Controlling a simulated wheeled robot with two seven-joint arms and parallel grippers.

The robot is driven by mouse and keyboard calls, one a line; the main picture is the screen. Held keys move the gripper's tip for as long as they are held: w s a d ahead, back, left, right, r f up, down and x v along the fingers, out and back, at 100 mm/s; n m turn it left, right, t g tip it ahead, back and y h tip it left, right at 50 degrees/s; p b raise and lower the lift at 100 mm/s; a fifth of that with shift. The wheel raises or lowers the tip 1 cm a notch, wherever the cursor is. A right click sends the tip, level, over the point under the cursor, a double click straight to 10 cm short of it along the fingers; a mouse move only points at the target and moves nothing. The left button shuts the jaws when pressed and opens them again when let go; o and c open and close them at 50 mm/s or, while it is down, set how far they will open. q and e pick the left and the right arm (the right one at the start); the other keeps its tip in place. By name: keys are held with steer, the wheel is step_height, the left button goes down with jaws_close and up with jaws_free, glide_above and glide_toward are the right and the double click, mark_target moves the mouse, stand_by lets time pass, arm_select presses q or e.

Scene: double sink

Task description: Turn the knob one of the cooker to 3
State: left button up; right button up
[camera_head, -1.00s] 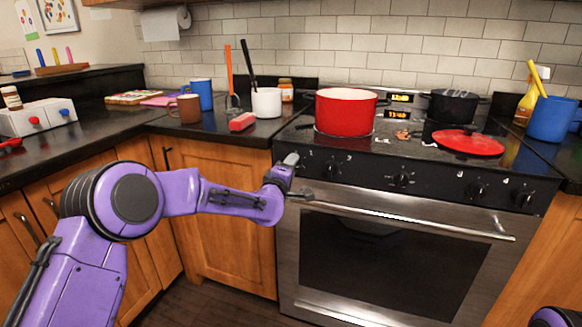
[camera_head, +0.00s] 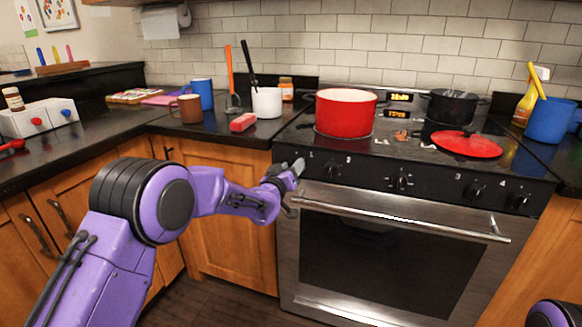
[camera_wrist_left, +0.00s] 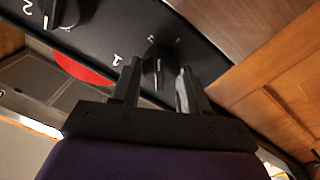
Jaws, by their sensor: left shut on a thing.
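The cooker (camera_head: 430,182) has a black front panel with a row of dark knobs. Knob one (camera_wrist_left: 158,62) shows in the left wrist view between the two fingers, beside a white "1" on the panel. My left gripper (camera_head: 298,166) is at the left end of the panel in the head view and hides most of this knob there. In the left wrist view my left gripper (camera_wrist_left: 156,88) is shut on the knob, one finger on each side. Knob two (camera_wrist_left: 60,12) is beside it, marked "2". The dial setting is too small to read. My right gripper is out of view.
A red pot (camera_head: 346,112), a black pot (camera_head: 452,106) and a red lid (camera_head: 467,144) are on the cooktop. The oven handle (camera_head: 400,217) runs just below the panel. A white crock (camera_head: 267,102) and a red block (camera_head: 243,122) stand on the left counter.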

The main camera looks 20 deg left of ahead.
arm_select(q)
steer(key=shift+d+r+m, duration=0.1)
steer(key=shift+m, duration=3.6)
steer(key=o, duration=1.1)
steer(key=shift+c, duration=0.2)
steer(key=s+a, duration=0.1)
steer(key=s, duration=0.9)
steer(key=shift+s, duration=0.25)
